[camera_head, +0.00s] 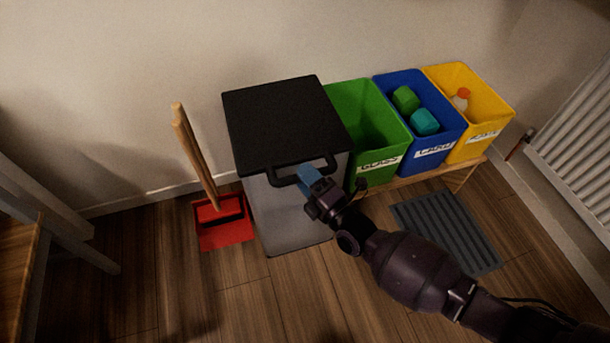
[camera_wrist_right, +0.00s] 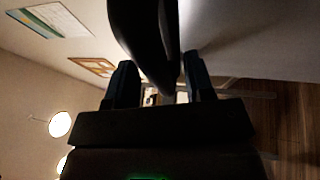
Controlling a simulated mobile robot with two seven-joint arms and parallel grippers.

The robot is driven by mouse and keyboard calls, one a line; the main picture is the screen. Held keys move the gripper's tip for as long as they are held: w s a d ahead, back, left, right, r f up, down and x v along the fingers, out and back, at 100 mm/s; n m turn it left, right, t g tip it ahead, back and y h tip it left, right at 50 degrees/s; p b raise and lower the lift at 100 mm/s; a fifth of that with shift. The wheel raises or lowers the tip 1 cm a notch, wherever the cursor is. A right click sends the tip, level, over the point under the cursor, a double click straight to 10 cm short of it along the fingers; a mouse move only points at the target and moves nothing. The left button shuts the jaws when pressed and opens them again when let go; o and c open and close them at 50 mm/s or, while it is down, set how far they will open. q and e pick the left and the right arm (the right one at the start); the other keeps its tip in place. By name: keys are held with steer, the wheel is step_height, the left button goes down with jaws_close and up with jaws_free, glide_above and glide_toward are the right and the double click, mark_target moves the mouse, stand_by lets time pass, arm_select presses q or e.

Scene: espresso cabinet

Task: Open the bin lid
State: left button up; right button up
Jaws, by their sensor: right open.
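The grey bin (camera_head: 288,215) stands against the wall with its flat black lid (camera_head: 285,118) down. A dark loop handle (camera_head: 302,172) sticks out from the lid's front edge. My right gripper (camera_head: 308,178) is at the right part of this handle, its blue fingers pointing up toward it. In the right wrist view, the open fingers of my right gripper (camera_wrist_right: 160,75) stand on either side of a dark curved bar (camera_wrist_right: 146,35), which looks like the handle. I cannot tell whether they touch it. My left gripper is not in view.
Green (camera_head: 365,122), blue (camera_head: 421,116) and yellow (camera_head: 468,108) sorting boxes stand right of the bin on a low wooden bench (camera_head: 462,176). A red dustpan (camera_head: 224,222) and a wooden-handled brush (camera_head: 193,152) are at its left. A grey mat (camera_head: 447,230) lies on the floor.

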steer(key=shift+w+a+r, duration=0.1)
steer(key=shift+w+a, duration=0.1)
steer(key=shift+c, duration=0.5)
